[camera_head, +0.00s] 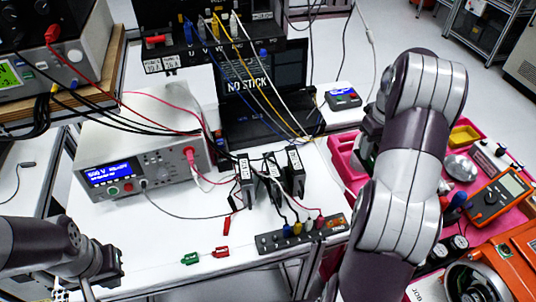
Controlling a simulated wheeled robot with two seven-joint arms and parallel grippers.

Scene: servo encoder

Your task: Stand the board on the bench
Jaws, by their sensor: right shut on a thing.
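I cannot pick out the board with certainty. The white bench (165,222) fills the middle of the view. My left gripper (75,292) is at the bottom left, by the bench's front left corner, partly cut off by the frame edge; its jaw opening cannot be made out. My right arm rises from the bottom right and bends over near the bench's right side. Its gripper is hidden behind the arm, so whatever it holds is not visible.
A grey socket strip (268,242), several black modules and red and green clips lie on the bench. A power supply (150,118) and a laptop (262,85) stand behind, with loose cables. A pink tray (345,160) and an orange multimeter (497,197) are at right. The bench's front left is clear.

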